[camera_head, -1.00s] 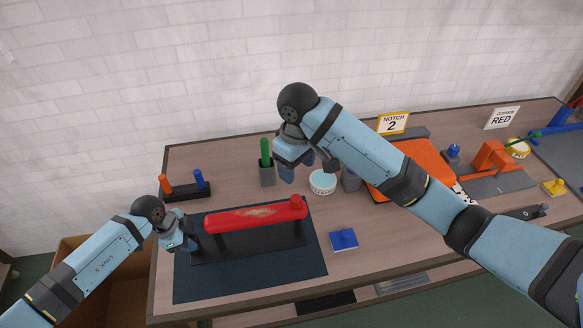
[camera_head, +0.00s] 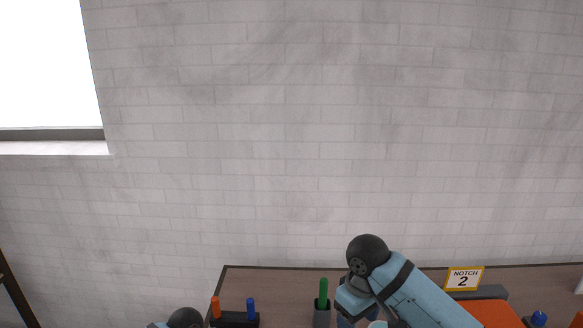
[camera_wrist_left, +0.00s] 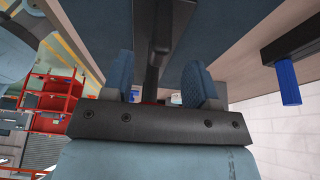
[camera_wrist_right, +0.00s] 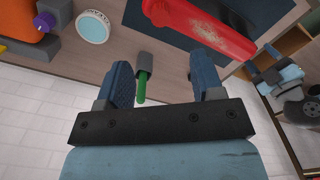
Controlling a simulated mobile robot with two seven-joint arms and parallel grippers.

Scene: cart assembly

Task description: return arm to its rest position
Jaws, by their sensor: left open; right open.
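My right arm reaches in from the right in the head view, and its gripper (camera_head: 352,306) hangs beside a green-handled tool (camera_head: 323,292) in a dark holder. In the right wrist view my right gripper (camera_wrist_right: 162,76) is open, with the green tool (camera_wrist_right: 142,88) showing between its fingers and nothing clasped. In the head view only the dark wrist joint of my left arm shows at the bottom edge; its gripper is out of frame. In the left wrist view my left gripper (camera_wrist_left: 160,75) is open, with a black stand's post (camera_wrist_left: 150,72) showing between its fingers.
A red part (camera_wrist_right: 205,25) and a white round tin (camera_wrist_right: 92,27) are near my right gripper. A rack with orange (camera_head: 216,307) and blue (camera_head: 251,307) pegs stands at the table's back left. A "NOTCH 2" sign (camera_head: 464,279) stands farther right. A brick wall (camera_head: 300,130) is behind.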

